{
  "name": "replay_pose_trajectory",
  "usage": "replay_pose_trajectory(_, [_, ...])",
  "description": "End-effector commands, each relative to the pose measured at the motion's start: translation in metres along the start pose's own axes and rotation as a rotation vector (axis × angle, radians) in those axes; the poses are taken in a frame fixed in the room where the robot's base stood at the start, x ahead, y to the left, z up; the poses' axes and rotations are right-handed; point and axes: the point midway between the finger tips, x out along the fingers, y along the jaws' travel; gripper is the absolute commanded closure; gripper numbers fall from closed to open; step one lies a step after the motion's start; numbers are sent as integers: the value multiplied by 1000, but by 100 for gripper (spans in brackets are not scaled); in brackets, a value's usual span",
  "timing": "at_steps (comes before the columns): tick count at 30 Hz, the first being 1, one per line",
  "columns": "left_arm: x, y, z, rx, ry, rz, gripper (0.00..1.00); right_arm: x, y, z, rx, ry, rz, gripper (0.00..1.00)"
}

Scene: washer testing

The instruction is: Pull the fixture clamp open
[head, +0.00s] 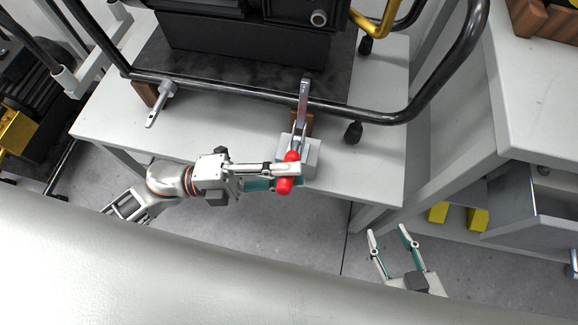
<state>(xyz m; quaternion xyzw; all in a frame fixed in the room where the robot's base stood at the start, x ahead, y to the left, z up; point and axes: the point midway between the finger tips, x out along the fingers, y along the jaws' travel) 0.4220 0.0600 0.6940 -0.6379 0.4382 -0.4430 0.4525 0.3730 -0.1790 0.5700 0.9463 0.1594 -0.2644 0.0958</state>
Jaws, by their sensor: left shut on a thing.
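The fixture clamp (302,105) stands at the front edge of the white table, on a small grey block. It has a metal arm and a red handle (284,186) that points toward me. My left gripper (287,172) comes in from the left and is shut on the red handle. Its fingers cover part of the handle. The far end of the clamp's metal arm reaches the black tube of the frame. My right gripper (392,243) is at the lower right, away from the clamp, with its fingers apart and nothing between them.
The white table (225,140) carries a black machine (250,45) within a black tubular frame (390,115). A second metal clamp lever (160,103) is at the left. A grey bench with an open drawer (530,205) stands at the right. Yellow blocks (477,219) lie under it.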

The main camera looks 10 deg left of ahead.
Motion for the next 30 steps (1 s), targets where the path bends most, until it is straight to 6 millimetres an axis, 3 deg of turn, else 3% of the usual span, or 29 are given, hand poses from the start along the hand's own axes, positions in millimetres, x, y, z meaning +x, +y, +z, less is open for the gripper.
replay_pose_trajectory(1, [-4,16,-2,-2,-2,23,100,0,-2,3,4,-4,-2,60])
replay_pose_trajectory(13, [-5,20,-4,-4,-1,27,100,0,-2,2,6,-1,-3,60])
replay_pose_trajectory(14, [-5,20,-4,-5,-1,27,71,0,-2,2,6,-1,-3,60])
replay_pose_trajectory(15, [-5,20,-4,-6,-1,26,63,0,-2,2,7,-2,-3,60])
replay_pose_trajectory(30, [-3,13,-2,1,0,18,63,1,-2,2,6,-2,-2,60])
